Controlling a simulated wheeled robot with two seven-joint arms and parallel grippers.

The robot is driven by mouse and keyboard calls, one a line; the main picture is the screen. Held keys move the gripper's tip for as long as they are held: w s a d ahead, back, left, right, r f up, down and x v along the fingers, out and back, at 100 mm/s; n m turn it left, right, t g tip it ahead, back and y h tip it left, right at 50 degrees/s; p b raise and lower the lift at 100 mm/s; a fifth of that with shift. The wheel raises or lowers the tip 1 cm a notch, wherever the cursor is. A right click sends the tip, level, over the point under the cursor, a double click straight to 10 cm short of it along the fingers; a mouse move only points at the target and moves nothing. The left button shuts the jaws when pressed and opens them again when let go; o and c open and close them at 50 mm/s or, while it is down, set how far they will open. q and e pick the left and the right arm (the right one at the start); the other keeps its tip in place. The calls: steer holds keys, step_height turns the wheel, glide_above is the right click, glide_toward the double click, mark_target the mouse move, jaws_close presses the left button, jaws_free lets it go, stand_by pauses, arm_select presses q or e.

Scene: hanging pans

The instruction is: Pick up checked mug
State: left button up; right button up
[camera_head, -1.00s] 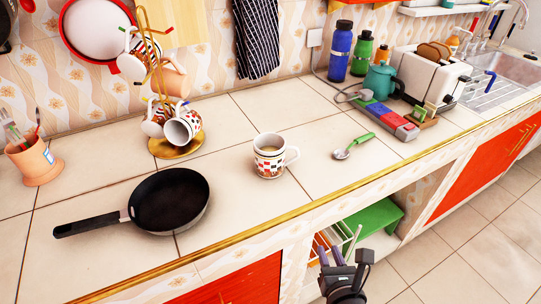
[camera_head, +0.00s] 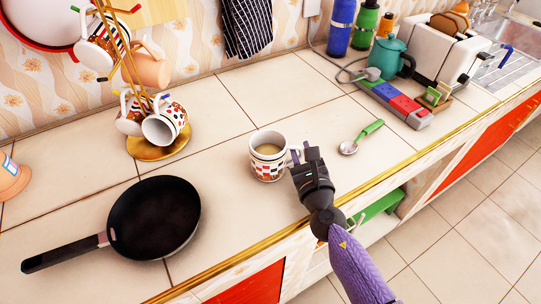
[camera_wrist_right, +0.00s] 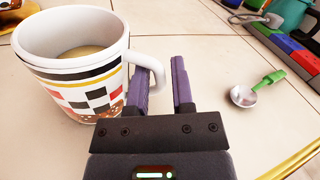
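The checked mug (camera_head: 268,160) stands upright on the tiled counter and holds a light brown drink. It has black, white and red checks, and its handle points right. My right gripper (camera_head: 304,154) is at the mug's handle side, low over the counter. In the right wrist view, the mug (camera_wrist_right: 78,65) is at the left and the gripper's two purple fingers (camera_wrist_right: 164,72) stand apart with a gap between them. The left finger is right by the handle; whether they touch I cannot tell. My left gripper is not in view.
A black frying pan (camera_head: 155,218) lies left of the mug. A mug rack (camera_head: 158,150) with hanging mugs stands behind left. A green-handled spoon (camera_head: 362,137) lies to the right, before a coloured block strip (camera_head: 392,102). The counter's gold front edge (camera_head: 235,262) is near.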

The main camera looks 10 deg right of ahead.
steer(key=shift+w, duration=0.25)
steer(key=shift+s, duration=0.1)
jaws_close()
stand_by(1.2)
